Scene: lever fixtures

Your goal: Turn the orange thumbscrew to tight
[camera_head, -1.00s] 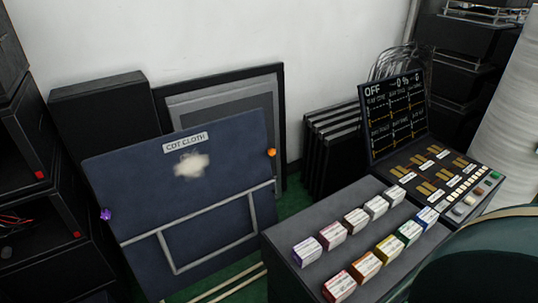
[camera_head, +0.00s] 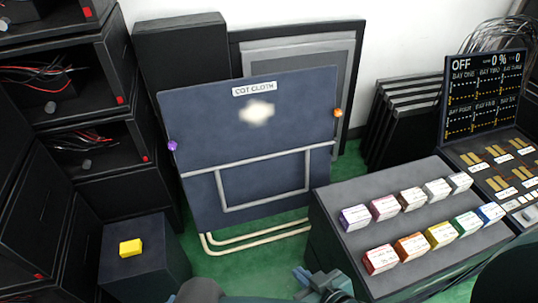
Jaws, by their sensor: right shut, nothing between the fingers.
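The orange thumbscrew (camera_head: 337,113) is a small round knob on the right edge of the upright dark blue panel (camera_head: 255,125) labelled "COT CLOTH". A purple thumbscrew (camera_head: 172,145) sits on the panel's left edge. My right gripper (camera_head: 308,277) is at the bottom of the view, shut and empty, well below the orange thumbscrew and apart from it. My left gripper is not in view. The knob is too small to tell how far it is turned.
A grey stand (camera_head: 400,184) with several coloured boxes is right of the panel, beside a switch console (camera_head: 490,165). A black box with a yellow block (camera_head: 130,248) stands at lower left. Dark frames lean behind the panel. Green floor (camera_head: 245,268) is open in front.

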